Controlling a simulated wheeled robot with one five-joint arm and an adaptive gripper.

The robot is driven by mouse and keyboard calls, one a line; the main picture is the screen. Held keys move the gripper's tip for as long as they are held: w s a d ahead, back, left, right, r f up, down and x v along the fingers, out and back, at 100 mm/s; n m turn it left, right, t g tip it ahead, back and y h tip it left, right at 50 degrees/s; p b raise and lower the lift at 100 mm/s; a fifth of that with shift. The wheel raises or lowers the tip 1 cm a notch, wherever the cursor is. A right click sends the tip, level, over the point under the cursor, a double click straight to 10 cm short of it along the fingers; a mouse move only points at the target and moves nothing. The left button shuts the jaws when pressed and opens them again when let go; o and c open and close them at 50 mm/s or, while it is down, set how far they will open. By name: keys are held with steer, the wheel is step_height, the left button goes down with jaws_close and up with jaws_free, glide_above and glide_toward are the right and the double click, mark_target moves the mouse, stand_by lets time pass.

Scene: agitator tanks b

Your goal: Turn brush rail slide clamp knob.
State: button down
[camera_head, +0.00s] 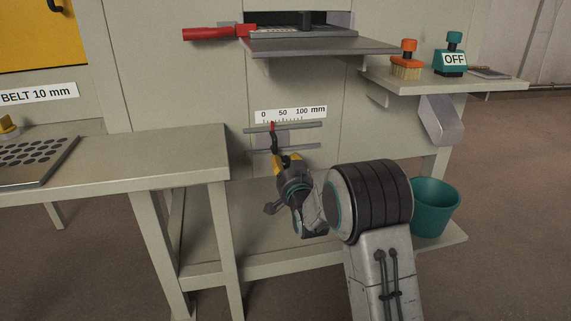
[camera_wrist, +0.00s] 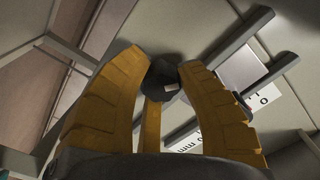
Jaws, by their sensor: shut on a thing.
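The brush rail slide (camera_head: 270,137) sits on two horizontal grey rails (camera_head: 305,127) under a scale marked 0 50 100 mm (camera_head: 291,113). My gripper (camera_head: 285,160) reaches up to the slide from below and hides part of it. In the wrist view the two yellow fingers of my gripper (camera_wrist: 162,80) are closed on a dark round clamp knob (camera_wrist: 162,72), with a finger on each side. A small light mark shows on the knob. The rails (camera_wrist: 225,52) and part of the scale label (camera_wrist: 272,100) show behind the right finger.
A shelf (camera_head: 320,46) with a red handle (camera_head: 208,34) is above the rails. A right shelf (camera_head: 440,83) holds an orange brush (camera_head: 406,60) and a teal item marked OFF (camera_head: 452,58). A teal bucket (camera_head: 435,208) stands below. A bench (camera_head: 180,150) is at the left.

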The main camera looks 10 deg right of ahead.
steer(key=shift+a+f, duration=0.1)
steer(key=shift+f, duration=0.1)
steer(key=c, duration=1.2)
jaws_free()
steer(key=o, duration=0.4)
steer(key=shift+r, duration=0.1)
steer(key=shift+s, duration=5.95)
steer(key=shift+c, duration=0.2)
